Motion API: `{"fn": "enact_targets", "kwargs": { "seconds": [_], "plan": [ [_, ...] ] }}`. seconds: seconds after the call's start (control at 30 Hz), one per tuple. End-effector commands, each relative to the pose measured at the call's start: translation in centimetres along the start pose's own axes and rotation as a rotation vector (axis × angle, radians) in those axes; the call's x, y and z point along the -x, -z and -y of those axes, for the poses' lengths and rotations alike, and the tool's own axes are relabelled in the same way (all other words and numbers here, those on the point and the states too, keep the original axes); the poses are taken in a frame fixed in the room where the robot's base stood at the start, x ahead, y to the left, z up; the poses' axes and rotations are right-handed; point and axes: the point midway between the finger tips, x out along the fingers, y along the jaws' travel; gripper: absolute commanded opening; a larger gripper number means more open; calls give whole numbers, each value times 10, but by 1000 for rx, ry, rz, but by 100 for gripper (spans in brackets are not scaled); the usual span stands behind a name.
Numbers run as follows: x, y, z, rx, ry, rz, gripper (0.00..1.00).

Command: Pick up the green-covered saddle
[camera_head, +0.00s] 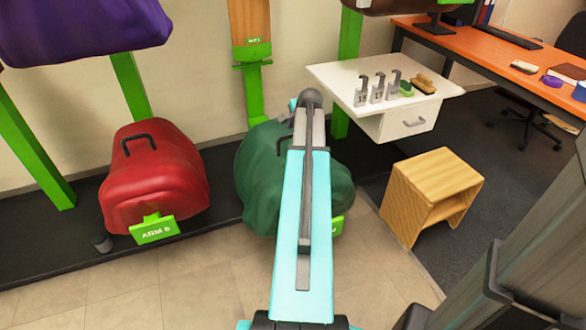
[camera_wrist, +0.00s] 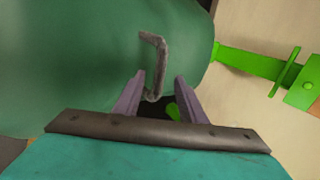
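A dark grey bent handle (camera_wrist: 158,60) stands out from the cover. My gripper (camera_wrist: 160,77) is open, with one finger on each side of the handle's lower end. Whether a finger touches the handle, I cannot tell. My gripper is hidden in the head view.
A red-covered saddle (camera_head: 150,185) hangs to the left, a purple-covered one (camera_head: 80,30) above it. A white drawer table (camera_head: 335,75) with small tools stands right of the arm. A wooden stool (camera_head: 430,185) is in front of it. The tiled floor (camera_head: 120,295) is clear at front left.

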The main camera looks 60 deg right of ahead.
Motion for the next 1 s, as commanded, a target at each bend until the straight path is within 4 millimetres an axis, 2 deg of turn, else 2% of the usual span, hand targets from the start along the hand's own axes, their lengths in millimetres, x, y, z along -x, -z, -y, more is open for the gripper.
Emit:
{"fn": "enact_targets", "kwargs": {
  "seconds": [0.17, 0.6, 1.0],
  "plan": [
    [-5, 0, 0, 0, -1, 0, 37],
    [-50, 3, -2, 0, -1, 1, 37],
    [-52, 3, -2, 0, 0, 0, 37]
  ]
}}
